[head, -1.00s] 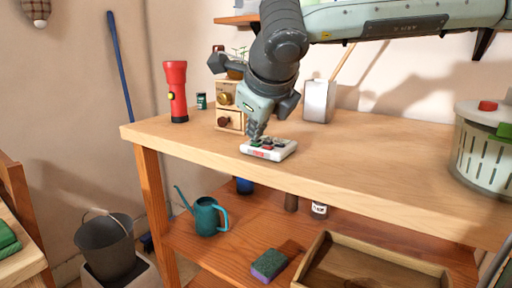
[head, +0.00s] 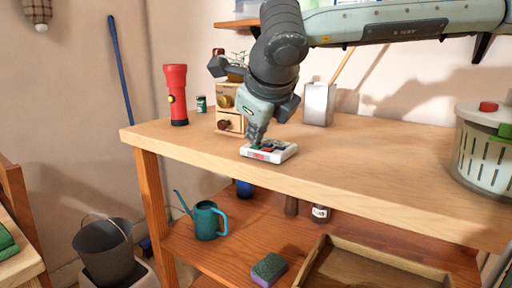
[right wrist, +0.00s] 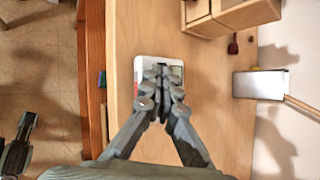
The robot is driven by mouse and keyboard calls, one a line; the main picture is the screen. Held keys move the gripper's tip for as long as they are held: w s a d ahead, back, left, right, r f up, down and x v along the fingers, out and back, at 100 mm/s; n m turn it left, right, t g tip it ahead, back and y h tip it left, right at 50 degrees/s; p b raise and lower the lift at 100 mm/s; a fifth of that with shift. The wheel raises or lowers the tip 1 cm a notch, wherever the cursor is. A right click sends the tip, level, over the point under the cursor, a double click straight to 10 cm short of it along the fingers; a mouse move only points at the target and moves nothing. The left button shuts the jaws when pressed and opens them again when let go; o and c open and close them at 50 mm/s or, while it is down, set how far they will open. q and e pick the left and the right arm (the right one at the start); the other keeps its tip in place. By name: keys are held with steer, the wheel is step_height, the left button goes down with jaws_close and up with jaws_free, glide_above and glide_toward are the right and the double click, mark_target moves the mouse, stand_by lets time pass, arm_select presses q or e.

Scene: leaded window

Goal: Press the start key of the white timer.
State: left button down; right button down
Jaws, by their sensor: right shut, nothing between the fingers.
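The white timer (head: 270,153) lies flat on the wooden bench near its front edge, with dark, red and green marks on its top. My right gripper (head: 253,145) is shut and empty, pointing down at the timer's left part in the head view. In the right wrist view the fingertips (right wrist: 161,72) cover the middle of the timer (right wrist: 145,62), so the key under them is hidden. I cannot tell whether the tips touch it. My left gripper does not show in the head view.
A small drawer box (head: 229,108) and a red flashlight (head: 176,94) stand behind and left. A grey metal holder (head: 319,103) stands behind right. A white basket with a red knob (head: 484,150) is at the far right. The bench (head: 390,165) between is clear.

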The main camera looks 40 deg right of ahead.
mark_target(256, 150)
steer(key=shift+f, duration=0.2)
steer(key=shift+r, duration=0.15)
stand_by(0.4)
steer(key=shift+r, duration=0.65)
steer(key=shift+r+p, duration=0.85)
steer(key=shift+r, duration=1.7)
steer(key=shift+f, duration=0.1)
